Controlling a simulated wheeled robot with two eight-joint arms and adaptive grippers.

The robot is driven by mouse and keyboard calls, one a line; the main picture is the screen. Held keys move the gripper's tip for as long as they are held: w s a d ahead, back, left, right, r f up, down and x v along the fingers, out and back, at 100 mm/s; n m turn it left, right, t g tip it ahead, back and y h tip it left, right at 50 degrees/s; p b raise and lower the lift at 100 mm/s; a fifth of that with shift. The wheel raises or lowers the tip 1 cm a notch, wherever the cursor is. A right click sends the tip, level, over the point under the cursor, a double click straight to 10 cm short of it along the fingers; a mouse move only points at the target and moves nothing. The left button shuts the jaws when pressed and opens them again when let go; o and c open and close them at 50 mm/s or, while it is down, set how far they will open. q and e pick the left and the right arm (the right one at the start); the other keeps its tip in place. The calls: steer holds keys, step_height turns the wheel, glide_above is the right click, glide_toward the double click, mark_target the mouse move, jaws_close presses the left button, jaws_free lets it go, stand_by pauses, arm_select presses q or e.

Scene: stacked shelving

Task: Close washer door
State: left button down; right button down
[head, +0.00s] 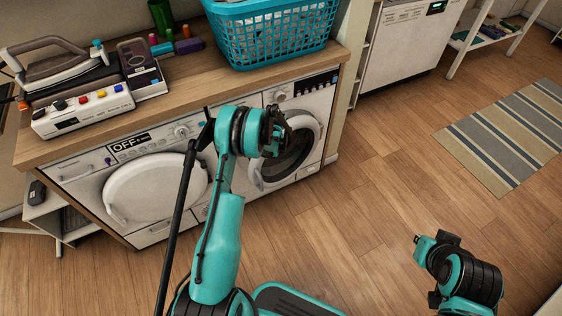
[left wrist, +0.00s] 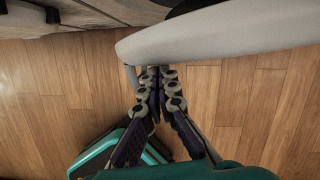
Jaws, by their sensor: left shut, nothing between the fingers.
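The right-hand front-loading machine (head: 318,103) has a round door (head: 316,128) with a pale rim and dark glass. In the left wrist view a thick pale curved rim (left wrist: 225,32), apparently this door, crosses the top and stands out over the floor, so the door looks at least partly open. My left gripper (head: 284,137) is in front of the door in the head view and hides part of it. In the left wrist view its fingers (left wrist: 155,78) are together and empty, close by the rim; contact is unclear. My right gripper (head: 425,245) is low at right, away from the machines; its fingers are unclear.
A second machine (head: 155,190) with a white round door and an OFF display stands at left. The wooden counter (head: 190,85) above holds an iron (head: 45,62), a button box (head: 82,110) and a teal basket (head: 265,35). Open floor and a striped rug (head: 510,135) lie right.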

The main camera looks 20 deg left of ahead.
arm_select(q)
steer(key=shift+w+a+m, duration=0.2)
steer(key=shift+w+a, duration=0.05)
steer(key=shift+a, duration=0.35)
steer(key=shift+w+a+m, duration=0.2)
steer(key=shift+w+a, duration=0.05)
steer(key=shift+a, duration=0.35)
steer(key=shift+w+a+m, duration=0.2)
steer(key=shift+w+a, duration=0.05)
steer(key=shift+a, duration=0.35)
steer(key=shift+d, duration=0.1)
